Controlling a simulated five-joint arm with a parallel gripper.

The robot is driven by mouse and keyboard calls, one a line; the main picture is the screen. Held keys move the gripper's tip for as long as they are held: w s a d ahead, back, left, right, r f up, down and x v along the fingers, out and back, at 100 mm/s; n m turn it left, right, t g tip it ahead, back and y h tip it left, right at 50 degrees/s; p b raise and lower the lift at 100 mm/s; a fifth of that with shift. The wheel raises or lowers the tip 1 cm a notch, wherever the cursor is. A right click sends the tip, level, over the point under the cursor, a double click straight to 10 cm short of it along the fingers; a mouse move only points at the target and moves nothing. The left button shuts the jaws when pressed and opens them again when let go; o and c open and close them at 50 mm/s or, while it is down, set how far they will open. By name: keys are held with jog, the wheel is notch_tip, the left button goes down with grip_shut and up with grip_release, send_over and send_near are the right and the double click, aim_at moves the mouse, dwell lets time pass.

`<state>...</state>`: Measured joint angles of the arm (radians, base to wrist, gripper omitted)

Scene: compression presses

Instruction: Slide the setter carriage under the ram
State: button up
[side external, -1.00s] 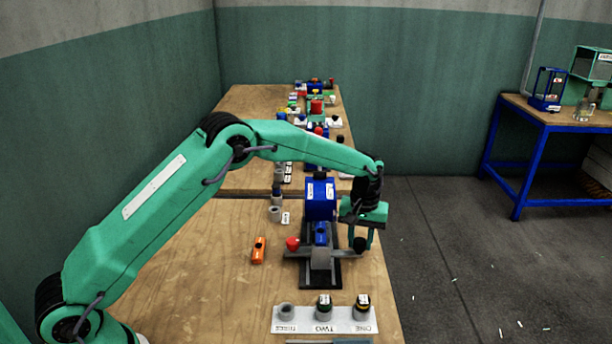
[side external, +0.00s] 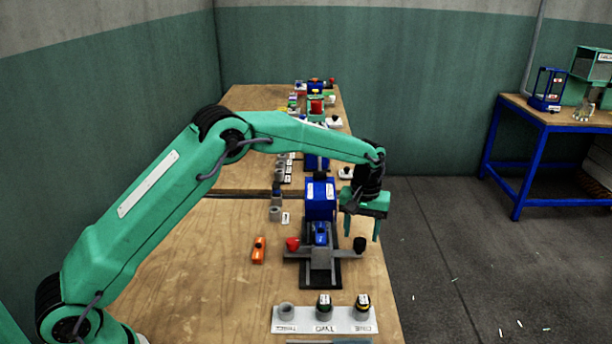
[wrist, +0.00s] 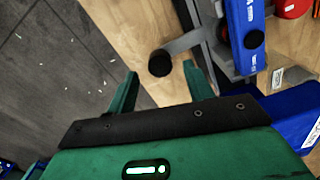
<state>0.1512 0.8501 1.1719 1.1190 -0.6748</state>
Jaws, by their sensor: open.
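The blue press (side external: 320,203) stands upright on a dark base on the bench, with a smaller blue block (side external: 321,234) in front of it. A grey cross-slide (side external: 322,258), which looks like the carriage, lies before the press. A red knob (side external: 292,244) is at its left and a black knob (side external: 359,244) at its right. My gripper (side external: 362,228) is open and empty, raised above the black knob, fingers pointing down. In the wrist view the black knob (wrist: 160,63) appears between the two fingertips, apart from both. I cannot tell the ram from the press body.
An orange part (side external: 258,250) lies left of the press. A white labelled strip (side external: 300,327) with several small cups is at the front. Grey cups (side external: 275,213) stand behind left. The bench edge is close to the right of the black knob. More presses stand behind.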

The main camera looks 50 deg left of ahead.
jog(key=shift+r, duration=2.45)
jog(key=shift+m, duration=0.3)
jog(key=m, duration=0.3)
jog(key=shift+m, duration=0.4)
jog(key=m, duration=0.4)
jog(key=shift+r, duration=0.1)
jog(key=m, duration=0.9)
jog(key=shift+m, duration=0.3)
jog(key=shift+f, duration=3.85)
